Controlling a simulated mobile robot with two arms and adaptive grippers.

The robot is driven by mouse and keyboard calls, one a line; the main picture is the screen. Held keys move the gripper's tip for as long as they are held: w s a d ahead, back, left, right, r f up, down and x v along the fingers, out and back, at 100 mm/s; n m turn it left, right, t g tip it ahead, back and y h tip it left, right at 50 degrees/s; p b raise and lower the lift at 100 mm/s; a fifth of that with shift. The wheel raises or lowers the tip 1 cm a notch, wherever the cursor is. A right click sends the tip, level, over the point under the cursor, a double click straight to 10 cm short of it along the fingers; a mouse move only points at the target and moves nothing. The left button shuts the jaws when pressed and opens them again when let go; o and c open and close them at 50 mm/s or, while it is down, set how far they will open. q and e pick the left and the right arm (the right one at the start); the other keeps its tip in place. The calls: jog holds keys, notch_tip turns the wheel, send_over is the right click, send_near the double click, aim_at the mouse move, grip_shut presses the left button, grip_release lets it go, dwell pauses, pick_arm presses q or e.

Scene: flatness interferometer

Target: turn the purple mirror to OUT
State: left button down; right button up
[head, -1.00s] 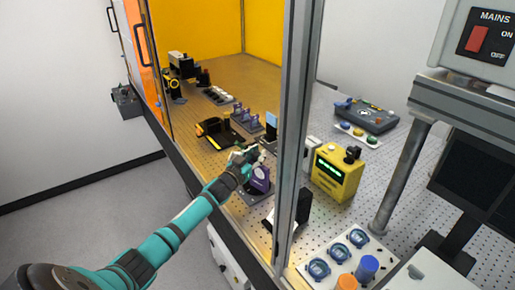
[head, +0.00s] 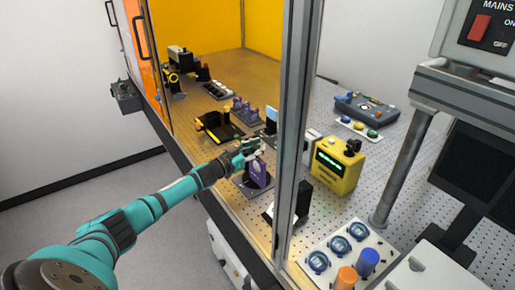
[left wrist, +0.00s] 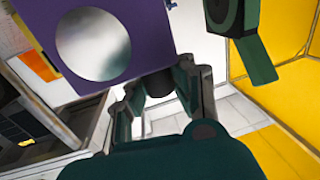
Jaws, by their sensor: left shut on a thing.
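In the left wrist view the gripper (left wrist: 158,88) shows both fingers against this post. The OUT marking cannot be read. My right gripper is not in view.
A grey frame post (head: 292,130) rises right of the mirror. A yellow instrument (head: 337,166) and a black block (head: 303,198) stand to the right. A black-and-yellow device (head: 218,130) and purple-topped parts (head: 247,112) stand behind. The floor at left is clear.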

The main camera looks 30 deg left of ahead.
pick_arm(q)
jog(key=c, duration=1.1)
grip_release()
jog(key=shift+s, duration=0.2)
jog(key=shift+o, duration=0.3)
jog(key=shift+a, duration=0.1)
jog(key=shift+w, duration=0.1)
jog(key=shift+f, duration=0.1)
jog(key=v, duration=1.2)
jog(key=shift+f, duration=0.1)
